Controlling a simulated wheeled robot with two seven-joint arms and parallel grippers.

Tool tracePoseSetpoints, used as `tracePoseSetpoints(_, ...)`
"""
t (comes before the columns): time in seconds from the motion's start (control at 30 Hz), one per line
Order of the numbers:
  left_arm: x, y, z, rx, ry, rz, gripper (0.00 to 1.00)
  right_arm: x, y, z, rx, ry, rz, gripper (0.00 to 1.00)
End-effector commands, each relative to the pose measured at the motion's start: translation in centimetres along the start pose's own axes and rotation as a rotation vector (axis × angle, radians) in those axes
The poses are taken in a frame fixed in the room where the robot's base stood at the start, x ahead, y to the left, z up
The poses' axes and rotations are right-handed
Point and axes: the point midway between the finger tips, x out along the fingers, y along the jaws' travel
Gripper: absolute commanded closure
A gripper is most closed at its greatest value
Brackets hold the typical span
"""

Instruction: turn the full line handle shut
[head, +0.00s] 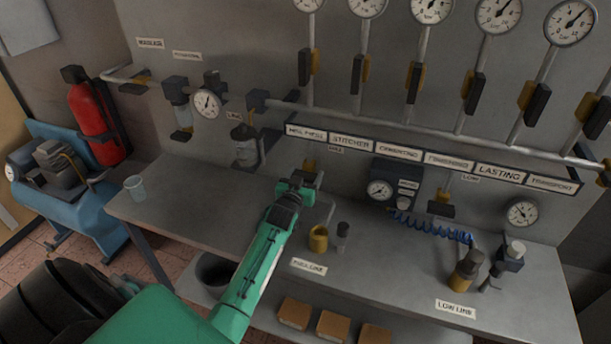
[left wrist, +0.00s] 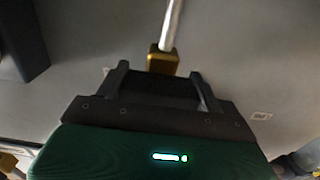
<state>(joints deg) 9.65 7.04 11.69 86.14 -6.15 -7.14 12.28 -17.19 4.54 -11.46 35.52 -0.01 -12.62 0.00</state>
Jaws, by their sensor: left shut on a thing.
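The full line valve shows as a small brass body (head: 309,165) on the wall, under the row of name plates and beside a small tag (head: 335,149). It also shows in the left wrist view as a brass block (left wrist: 162,60) with a pale pipe (left wrist: 172,22) running up from it. My left gripper (head: 304,182) is at this valve, just below the brass body. In the left wrist view its fingers (left wrist: 158,76) stand on either side of the dark handle (left wrist: 158,88), shut on it. The gripper hides most of the handle in the head view. My right gripper is not in view.
A brass fitting (head: 319,239) and a dark-capped one (head: 342,234) stand on the bench (head: 390,270) right of my left arm. A gauge box (head: 388,188) with a blue coiled hose (head: 432,229) is farther right. A clear cup (head: 135,187) stands at the left.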

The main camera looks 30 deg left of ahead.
Motion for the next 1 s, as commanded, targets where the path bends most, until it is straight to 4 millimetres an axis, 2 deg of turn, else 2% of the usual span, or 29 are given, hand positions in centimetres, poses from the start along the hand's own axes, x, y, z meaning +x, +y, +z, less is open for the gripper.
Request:
tracePoseSetpoints(0.27,0.0,0.0,0.0,0.041,0.000,0.000,0.55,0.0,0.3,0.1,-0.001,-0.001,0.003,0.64)
tracePoseSetpoints(0.3,0.0,0.0,0.0,0.042,0.000,0.000,0.28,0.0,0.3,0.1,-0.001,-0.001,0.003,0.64)
tracePoseSetpoints(0.4,0.0,0.0,0.0,0.041,0.000,0.000,0.10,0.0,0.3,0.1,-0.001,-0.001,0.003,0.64)
tracePoseSetpoints(0.77,-0.4,0.0,0.1,0.039,-0.001,0.000,0.10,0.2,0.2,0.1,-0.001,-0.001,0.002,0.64)
tracePoseSetpoints(0.87,-1.3,0.0,0.3,0.039,-0.001,0.000,0.10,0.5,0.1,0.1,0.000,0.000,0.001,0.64)
tracePoseSetpoints(1.0,-3.5,0.0,0.4,0.038,-0.002,0.000,0.10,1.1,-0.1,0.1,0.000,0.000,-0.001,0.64)
